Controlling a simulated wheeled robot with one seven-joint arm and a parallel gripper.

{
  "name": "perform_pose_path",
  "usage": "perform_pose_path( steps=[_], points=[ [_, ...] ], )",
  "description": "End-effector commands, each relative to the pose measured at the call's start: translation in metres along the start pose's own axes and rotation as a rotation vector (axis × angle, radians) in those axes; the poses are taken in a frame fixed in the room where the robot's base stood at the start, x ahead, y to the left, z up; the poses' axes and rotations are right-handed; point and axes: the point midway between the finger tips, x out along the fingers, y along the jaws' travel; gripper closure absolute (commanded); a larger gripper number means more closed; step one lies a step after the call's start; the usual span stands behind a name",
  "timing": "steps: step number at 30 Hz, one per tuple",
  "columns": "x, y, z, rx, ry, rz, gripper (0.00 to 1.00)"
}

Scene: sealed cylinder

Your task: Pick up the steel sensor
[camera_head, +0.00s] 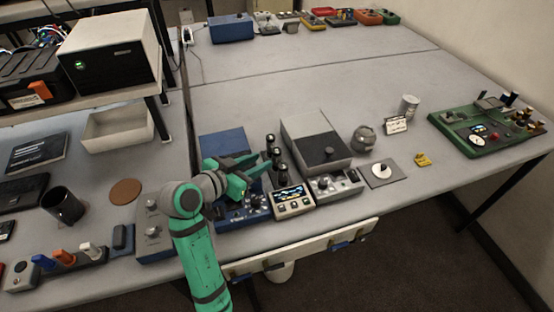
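My gripper (262,161), green with a grey wrist, is above the devices at the front middle of the bench. Its two fingers look apart, with nothing seen between them. No label marks the steel sensor. A small silvery cylinder (409,106) stands upright at the right of the bench, behind a small white card (396,125). A rounded grey metallic object (364,138) sits left of the card. Both are well to the right of my gripper and not touched by it. I cannot tell which one is the steel sensor.
A grey box (316,140), dark upright knobs (270,150) and a display unit (292,201) crowd the space by my gripper. A plate with a dial (383,172) and a yellow piece (423,160) lie nearer the front edge. A green board (470,137) is far right. The bench's middle back is clear.

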Motion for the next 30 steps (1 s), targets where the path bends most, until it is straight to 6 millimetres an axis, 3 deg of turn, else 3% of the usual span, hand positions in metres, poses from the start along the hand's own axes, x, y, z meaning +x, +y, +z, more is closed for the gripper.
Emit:
perform_pose_path(
  steps=[8, 18, 27, 28, 30],
  points=[
    [0.02, 0.0, -0.002, -0.001, 0.001, 0.0, 0.71],
    [0.063, -0.001, -0.008, -0.002, 0.001, 0.002, 0.71],
    [0.067, -0.001, -0.008, -0.001, 0.002, 0.001, 0.71],
    [0.067, -0.001, -0.008, -0.001, 0.002, 0.001, 0.73],
    [0.067, -0.001, -0.008, -0.001, 0.002, 0.001, 0.9]
  ],
)
